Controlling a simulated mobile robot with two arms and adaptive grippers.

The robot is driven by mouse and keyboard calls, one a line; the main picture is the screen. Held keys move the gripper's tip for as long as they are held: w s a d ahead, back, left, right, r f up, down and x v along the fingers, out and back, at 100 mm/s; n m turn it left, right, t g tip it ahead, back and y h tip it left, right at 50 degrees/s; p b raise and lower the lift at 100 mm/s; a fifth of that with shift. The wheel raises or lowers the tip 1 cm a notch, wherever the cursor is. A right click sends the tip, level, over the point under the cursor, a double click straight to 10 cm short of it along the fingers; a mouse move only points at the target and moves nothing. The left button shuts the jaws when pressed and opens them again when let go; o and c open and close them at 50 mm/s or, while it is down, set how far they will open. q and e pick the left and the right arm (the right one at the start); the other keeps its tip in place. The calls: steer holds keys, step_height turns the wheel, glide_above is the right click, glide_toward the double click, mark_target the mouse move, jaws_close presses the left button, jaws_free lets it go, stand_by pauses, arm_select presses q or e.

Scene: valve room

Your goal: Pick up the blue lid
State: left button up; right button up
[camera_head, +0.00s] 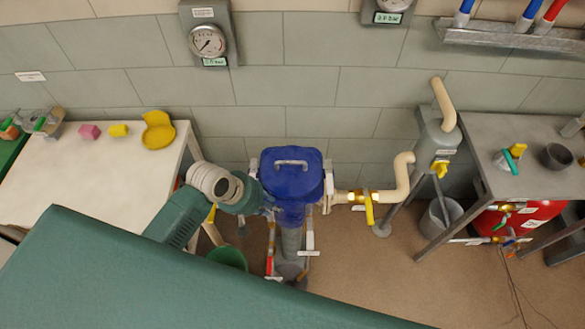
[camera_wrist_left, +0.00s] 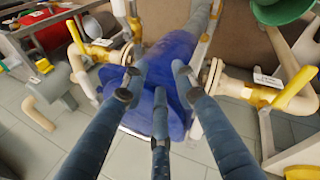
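The blue lid (camera_head: 291,177) sits on top of a blue vessel (camera_head: 292,215) in the middle of the head view, with a grey handle (camera_head: 291,163) on it. My left gripper (camera_head: 266,201) is at the left side of the vessel, just below the lid's left edge. In the left wrist view my left gripper (camera_wrist_left: 160,74) has its three fingers spread, with blue surface (camera_wrist_left: 172,50) behind and between them. I cannot tell whether a finger touches it. The fingers hide part of the blue surface, and the handle does not show clearly there. My right gripper is not in view.
A yellow-handled valve (camera_head: 369,205) and cream pipe join the vessel from the right. A pale table (camera_head: 90,180) with small coloured blocks stands left, and a grey table (camera_head: 530,160) stands right. A green bowl (camera_head: 227,258) is low beside the vessel. Tiled wall is close behind.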

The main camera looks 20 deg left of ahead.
mark_target(290, 162)
arm_select(q)
steer(key=w+a+r+n+t+h+p, duration=0.1)
steer(key=w+a+r+n+h, duration=0.15)
steer(key=w+r+n, duration=0.75)
steer(key=shift+n, duration=0.3)
steer(key=w+f, duration=0.1)
steer(key=w+d+f, duration=0.1)
steer(key=f, duration=0.1)
steer(key=w+d+f, duration=0.1)
steer(key=shift+w+f, duration=0.3)
steer(key=shift+f, duration=0.05)
steer(key=b+x, duration=0.2)
steer(key=b, duration=0.1)
steer(key=b+x, duration=0.2)
steer(key=b, duration=0.1)
steer(key=shift+w+a+f, duration=0.15)
steer(key=shift+f, duration=0.4)
steer(key=shift+w+f+b, duration=0.1)
steer(key=shift+w+b, duration=0.05)
steer(key=shift+b, duration=0.3)
steer(key=shift+d, duration=0.2)
jaws_close()
steer(key=shift+w+r, duration=0.15)
steer(key=shift+r, duration=0.15)
